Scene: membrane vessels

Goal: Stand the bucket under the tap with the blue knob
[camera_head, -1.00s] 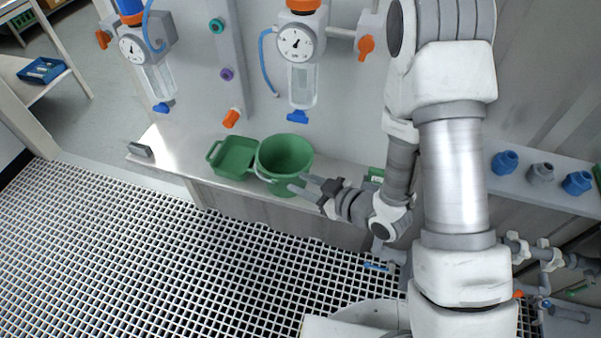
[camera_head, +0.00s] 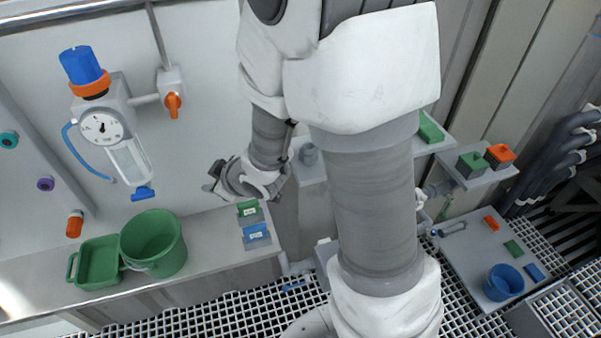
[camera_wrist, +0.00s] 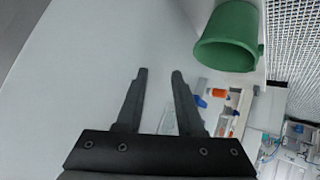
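A green bucket (camera_head: 155,248) stands upright on the wall bench (camera_head: 205,235), its mouth open upward. It also shows at the upper right of the wrist view (camera_wrist: 228,50). A blue knob (camera_head: 143,193) sits at the bottom of the clear filter bowl on the wall unit, above and behind the bucket. I cannot tell whether the bucket is directly below it. My gripper (camera_head: 208,180) is to the right of the bucket and higher in the head view, apart from it. In the wrist view my gripper (camera_wrist: 160,73) is open, with nothing held between its fingers.
A green tray (camera_head: 97,264) is left of the bucket. Small green (camera_head: 250,212) and blue (camera_head: 257,236) boxes are right of it. Teal, purple (camera_head: 45,184) and orange (camera_head: 74,225) knobs line a wall panel. A blue bucket (camera_head: 503,282) stands on a low surface at right.

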